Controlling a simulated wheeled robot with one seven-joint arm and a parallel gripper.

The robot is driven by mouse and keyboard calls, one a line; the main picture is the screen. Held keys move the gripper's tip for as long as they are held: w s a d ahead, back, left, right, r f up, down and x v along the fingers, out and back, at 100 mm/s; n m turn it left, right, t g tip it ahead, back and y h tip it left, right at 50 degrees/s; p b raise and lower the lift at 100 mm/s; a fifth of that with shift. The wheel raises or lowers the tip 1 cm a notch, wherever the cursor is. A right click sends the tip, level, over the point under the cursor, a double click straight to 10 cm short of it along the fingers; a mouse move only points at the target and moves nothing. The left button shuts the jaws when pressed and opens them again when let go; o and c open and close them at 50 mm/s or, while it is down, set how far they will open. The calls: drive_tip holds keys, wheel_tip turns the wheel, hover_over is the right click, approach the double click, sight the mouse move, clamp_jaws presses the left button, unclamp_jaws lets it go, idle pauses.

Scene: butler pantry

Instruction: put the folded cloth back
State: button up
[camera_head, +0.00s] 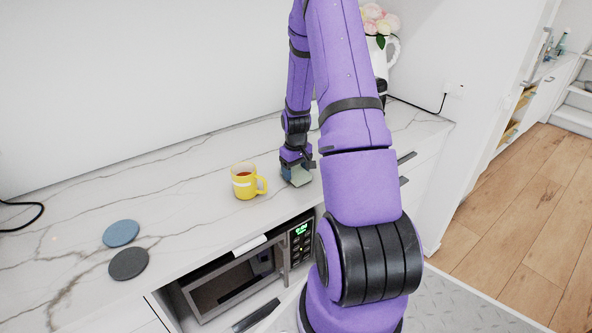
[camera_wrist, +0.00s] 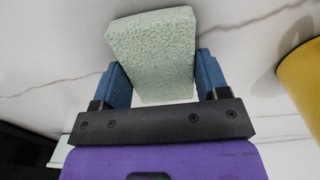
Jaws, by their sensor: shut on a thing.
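The folded cloth (camera_wrist: 152,50) is a pale green, rough-textured block in the wrist view. It sits between the two blue fingers of my gripper (camera_wrist: 162,76), which is shut on it. I cannot tell whether the cloth touches the counter.
The yellow mug (camera_head: 245,182) with dark liquid stands close left of my gripper. A blue disc (camera_head: 121,233) and a dark grey disc (camera_head: 128,264) lie at the counter's left. A microwave (camera_head: 235,280) is below the front edge. A flower jug (camera_head: 379,50) stands behind my arm.

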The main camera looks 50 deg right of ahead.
sight(296, 171)
drive_tip(key=o, duration=0.9)
drive_tip(key=shift+f, duration=0.1)
drive_tip(key=a+r+t, duration=0.1)
drive_tip(key=a+r, duration=0.3)
drive_tip(key=r, duration=0.7)
drive_tip(key=a+r, duration=0.4)
drive_tip(key=r, duration=0.7)
drive_tip(key=s+a+r+n+t+h, duration=0.1)
drive_tip(key=s+a+r, duration=0.2)
drive_tip(key=a+r, duration=0.65)
drive_tip(key=s+a+r+t, duration=0.1)
drive_tip(key=s+a+r, duration=0.1)
drive_tip(key=s+a, duration=0.2)
drive_tip(key=s+a+r+n+t, duration=0.1)
drive_tip(key=s+a+r, duration=0.1)
drive_tip(key=s+a, duration=0.3)
drive_tip(key=s+a+r+t+y, duration=0.1)
drive_tip(key=s+a+r, duration=0.2)
drive_tip(key=s, duration=0.3)
drive_tip(key=shift+s+a+n, duration=0.3)
drive_tip(key=shift+s+a, duration=0.05)
drive_tip(key=shift+a, duration=0.4)
